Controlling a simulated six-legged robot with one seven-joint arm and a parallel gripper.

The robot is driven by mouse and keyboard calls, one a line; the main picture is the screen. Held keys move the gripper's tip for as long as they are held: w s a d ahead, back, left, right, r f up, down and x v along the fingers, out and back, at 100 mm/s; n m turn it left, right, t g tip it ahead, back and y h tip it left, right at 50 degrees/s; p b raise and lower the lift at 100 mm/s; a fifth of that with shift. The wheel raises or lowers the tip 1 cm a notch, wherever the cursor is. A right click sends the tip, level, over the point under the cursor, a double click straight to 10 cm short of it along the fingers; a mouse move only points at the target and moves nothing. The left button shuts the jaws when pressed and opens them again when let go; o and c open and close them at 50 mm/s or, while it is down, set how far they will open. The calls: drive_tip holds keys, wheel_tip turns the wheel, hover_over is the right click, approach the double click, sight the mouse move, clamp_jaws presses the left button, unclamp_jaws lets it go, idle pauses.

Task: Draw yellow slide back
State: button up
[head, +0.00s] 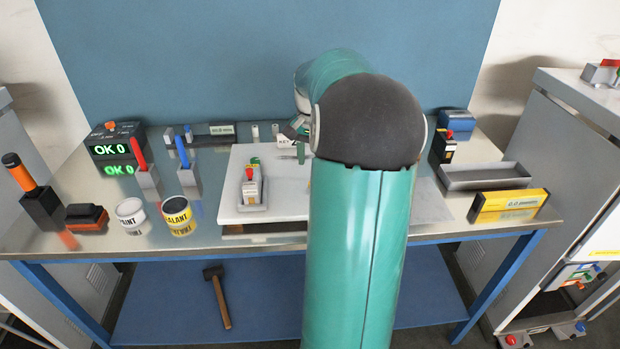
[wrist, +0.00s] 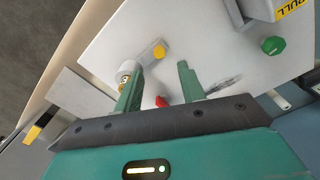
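In the wrist view, a yellow round knob (wrist: 159,52) sits on a short grey piece (wrist: 150,46) on a white board (wrist: 205,45). I take this for the yellow slide. My gripper (wrist: 160,73) is open, its two green fingers apart, with the knob showing beyond the gap between the tips. I cannot tell how far the tips are from it. A white and brass round part (wrist: 125,72) is beside the left finger. In the head view my arm hides the slide and most of my gripper.
In the wrist view a green knob (wrist: 273,45) and a grey block with a yellow PULL label (wrist: 291,7) are at right. A red piece (wrist: 161,102) shows between the fingers. In the head view a small grey unit (head: 252,190) stands on the board's left; a grey tray (head: 484,177) is at right.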

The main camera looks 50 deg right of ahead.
wheel_tip(320, 180, down, 7)
drive_tip(key=shift+r, duration=0.1)
drive_tip(key=shift+s, duration=0.1)
drive_tip(key=shift+c, duration=0.4)
clamp_jaws()
